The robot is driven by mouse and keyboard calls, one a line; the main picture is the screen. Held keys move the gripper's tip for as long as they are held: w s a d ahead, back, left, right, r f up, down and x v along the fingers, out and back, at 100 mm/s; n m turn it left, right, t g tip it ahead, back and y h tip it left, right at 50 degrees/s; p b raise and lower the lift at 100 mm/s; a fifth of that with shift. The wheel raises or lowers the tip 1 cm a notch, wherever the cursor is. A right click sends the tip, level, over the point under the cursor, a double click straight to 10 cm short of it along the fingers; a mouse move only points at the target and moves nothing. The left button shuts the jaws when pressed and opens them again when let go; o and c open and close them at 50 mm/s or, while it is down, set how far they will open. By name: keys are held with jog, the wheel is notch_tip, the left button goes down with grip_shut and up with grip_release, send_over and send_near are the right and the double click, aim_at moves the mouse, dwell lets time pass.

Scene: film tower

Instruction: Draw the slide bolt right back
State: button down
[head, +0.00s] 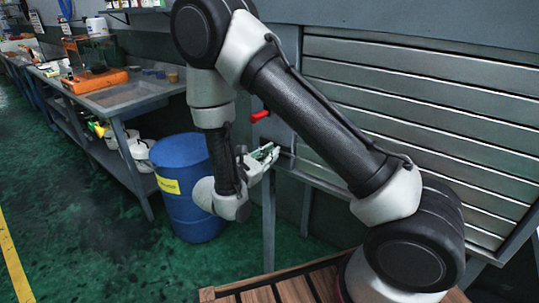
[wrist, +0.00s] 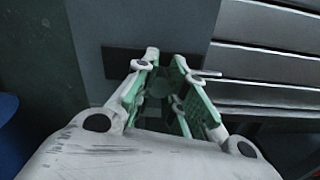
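The slide bolt shows in the wrist view as a thin grey rod (wrist: 208,73) sticking out to the right of a dark plate (wrist: 118,62) on the grey post beside the shutter. My gripper (wrist: 165,60) has its green-padded fingers in front of that plate, with a gap between them, and seems to hold nothing. The fingers hide the middle of the bolt, and I cannot tell whether they touch it. In the head view my gripper (head: 271,150) is at the post, below a red handle (head: 260,115); the bolt is mostly hidden there.
The slatted metal shutter (head: 430,110) fills the right side. A blue drum (head: 182,190) stands on the green floor behind my arm. A long workbench (head: 140,95) with tools runs along the left. A wooden slatted surface (head: 290,290) lies at the bottom. The floor at left is clear.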

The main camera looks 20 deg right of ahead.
jog(key=w+a, duration=0.2)
jog(key=w, duration=0.1)
jog(key=shift+a, duration=0.15)
jog(key=c, duration=1.4)
grip_release()
jog(key=v, duration=1.2)
jog(key=shift+f, duration=0.1)
